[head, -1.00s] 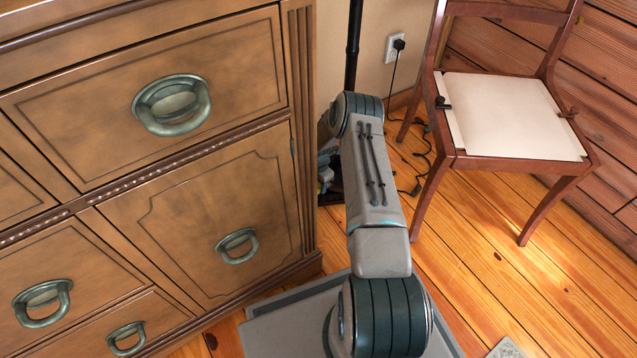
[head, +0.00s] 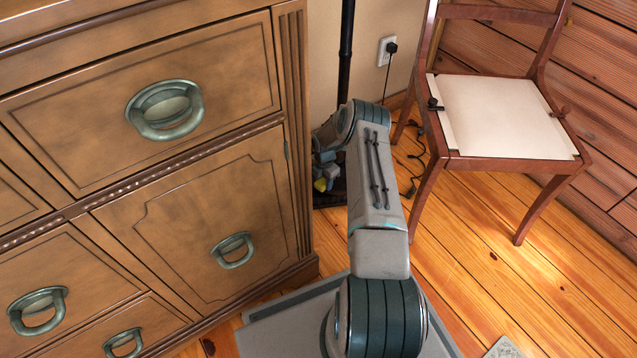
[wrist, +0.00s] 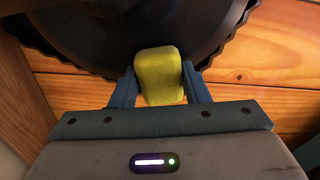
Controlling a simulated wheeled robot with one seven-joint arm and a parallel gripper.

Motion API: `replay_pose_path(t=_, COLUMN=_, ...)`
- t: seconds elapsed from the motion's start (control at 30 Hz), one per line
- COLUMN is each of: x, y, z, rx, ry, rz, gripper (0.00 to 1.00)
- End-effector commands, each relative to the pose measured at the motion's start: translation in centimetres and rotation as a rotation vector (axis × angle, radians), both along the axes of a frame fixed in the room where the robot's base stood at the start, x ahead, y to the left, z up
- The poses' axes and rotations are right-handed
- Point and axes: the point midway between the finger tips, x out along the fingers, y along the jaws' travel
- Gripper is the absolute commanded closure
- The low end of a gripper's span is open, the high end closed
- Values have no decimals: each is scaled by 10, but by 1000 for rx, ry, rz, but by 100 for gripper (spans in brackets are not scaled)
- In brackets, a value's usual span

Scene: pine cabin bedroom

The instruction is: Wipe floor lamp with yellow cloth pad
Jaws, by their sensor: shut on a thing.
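The floor lamp shows in the head view as a thin black pole (head: 345,50) between the dresser and the wall outlet; its top is out of frame. Its dark round base with a scalloped edge (wrist: 95,35) fills the top of the wrist view. My gripper (wrist: 160,88) is shut on the yellow cloth pad (wrist: 158,62), one blue-grey finger on each side. The pad's far end overlaps the dark base in the wrist view; I cannot tell whether they touch. In the head view the pad (head: 321,184) is a small yellow patch, partly hidden beside my arm.
A wooden dresser (head: 190,200) with metal ring handles stands close on the left. A wooden chair (head: 505,115) with a pale seat stands at the right. A black cord runs from the wall outlet (head: 386,50) to the floor. Open plank floor (head: 470,265) lies at the lower right.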

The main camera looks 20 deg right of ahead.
Motion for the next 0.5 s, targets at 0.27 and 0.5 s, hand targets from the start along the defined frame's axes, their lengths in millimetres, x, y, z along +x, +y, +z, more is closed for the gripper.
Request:
replay_pose_path(t=0.27, x=1, y=-32, z=-2, rx=-16, ry=-3, rz=-9, gripper=95)
replay_pose_path(t=0.5, x=-1, y=-24, z=-1, rx=-14, ry=3, rz=-7, gripper=95)
